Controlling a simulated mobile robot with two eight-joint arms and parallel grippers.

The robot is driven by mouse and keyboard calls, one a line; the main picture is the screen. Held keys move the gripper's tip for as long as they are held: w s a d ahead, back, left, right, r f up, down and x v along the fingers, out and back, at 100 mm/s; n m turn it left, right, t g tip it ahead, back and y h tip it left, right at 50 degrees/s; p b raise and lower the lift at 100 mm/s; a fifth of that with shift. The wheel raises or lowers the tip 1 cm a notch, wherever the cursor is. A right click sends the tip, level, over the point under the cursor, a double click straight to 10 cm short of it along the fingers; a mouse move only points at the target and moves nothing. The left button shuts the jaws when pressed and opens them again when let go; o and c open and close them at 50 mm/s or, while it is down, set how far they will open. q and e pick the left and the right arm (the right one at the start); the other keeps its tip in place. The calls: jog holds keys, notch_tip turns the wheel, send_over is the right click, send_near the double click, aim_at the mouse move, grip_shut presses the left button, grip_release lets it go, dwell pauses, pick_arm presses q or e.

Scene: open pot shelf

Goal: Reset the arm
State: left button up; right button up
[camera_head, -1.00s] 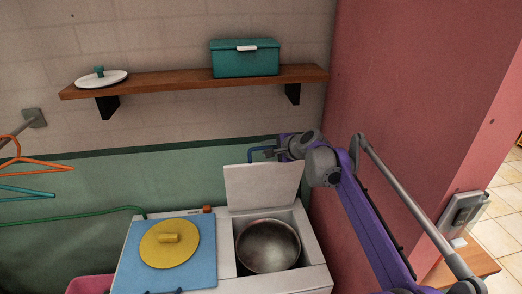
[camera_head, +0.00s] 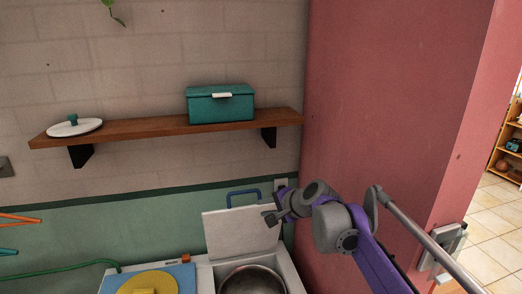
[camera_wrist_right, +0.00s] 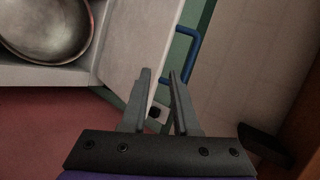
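My right gripper (camera_head: 270,215) hangs in front of the upper right part of a raised white lid (camera_head: 240,232), with its purple arm coming in from the lower right. In the right wrist view its two grey fingers (camera_wrist_right: 159,75) stand apart with a narrow empty gap. A bent blue bar (camera_head: 243,195) shows just above the lid's top edge, left of the gripper and apart from it; it also shows in the right wrist view (camera_wrist_right: 190,45). My left gripper is in neither view.
A pink wall (camera_head: 375,110) stands close on the right.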

jog(key=s+d+f+n+g+h, duration=0.1)
jog(key=s+d+f, duration=0.4)
jog(key=s, duration=0.7)
jog(key=s+d+f+n+g+h, duration=0.1)
jog(key=s+d+f+n+h, duration=0.2)
jog(key=s+f, duration=0.6)
jog(key=s+d+f+n+g+h, duration=0.1)
jog(key=s+d+f+n+h, duration=0.2)
jog(key=s, duration=1.3)
jog(key=d+f+n, duration=0.3)
jog(key=d+f, duration=0.1)
jog(key=d, duration=0.2)
jog(key=shift+f, duration=0.2)
